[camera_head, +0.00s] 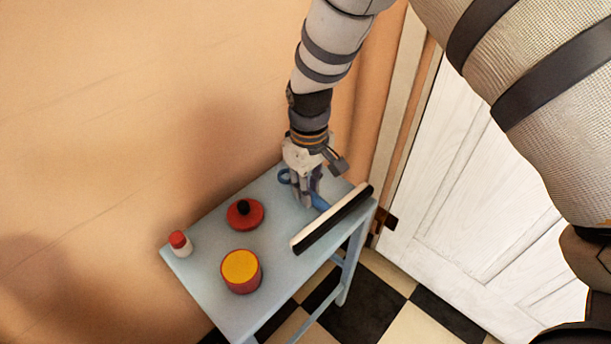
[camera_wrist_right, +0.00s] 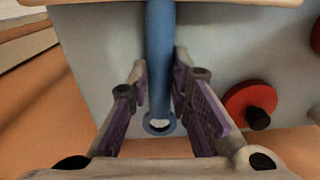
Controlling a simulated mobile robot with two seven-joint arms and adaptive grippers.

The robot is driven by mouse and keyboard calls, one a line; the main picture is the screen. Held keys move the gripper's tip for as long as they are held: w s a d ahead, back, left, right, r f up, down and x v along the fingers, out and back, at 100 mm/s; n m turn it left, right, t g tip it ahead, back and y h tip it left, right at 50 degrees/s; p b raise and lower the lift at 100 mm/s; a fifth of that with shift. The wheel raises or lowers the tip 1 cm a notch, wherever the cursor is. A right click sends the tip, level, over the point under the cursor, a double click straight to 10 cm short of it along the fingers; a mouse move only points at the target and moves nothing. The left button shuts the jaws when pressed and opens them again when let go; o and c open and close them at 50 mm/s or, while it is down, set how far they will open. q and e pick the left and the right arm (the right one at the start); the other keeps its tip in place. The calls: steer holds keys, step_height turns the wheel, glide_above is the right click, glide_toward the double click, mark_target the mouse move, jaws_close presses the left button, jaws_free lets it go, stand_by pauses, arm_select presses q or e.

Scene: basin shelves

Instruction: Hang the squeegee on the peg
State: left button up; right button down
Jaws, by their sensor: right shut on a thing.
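The squeegee has a blue handle (camera_head: 320,202) with a ring at its end and a long white and black head (camera_head: 333,219). It lies on or just above the light blue table (camera_head: 205,290); I cannot tell if it touches. My right gripper (camera_head: 308,198) is shut on the handle. In the right wrist view the gripper's purple-padded fingers (camera_wrist_right: 160,85) stand on either side of the blue handle (camera_wrist_right: 159,45), with the ring (camera_wrist_right: 159,124) near the palm. No peg shows in either view. My left gripper is not in view.
On the table stand a red disc with a black knob (camera_head: 245,213), a red can with a yellow top (camera_head: 241,271) and a small white bottle with a red cap (camera_head: 180,243). An orange wall (camera_head: 110,110) is behind; a white door (camera_head: 460,190) is at right.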

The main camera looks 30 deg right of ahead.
steer(key=shift+f, duration=0.9)
steer(key=c, duration=0.9)
jaws_free()
steer(key=shift+r, duration=3)
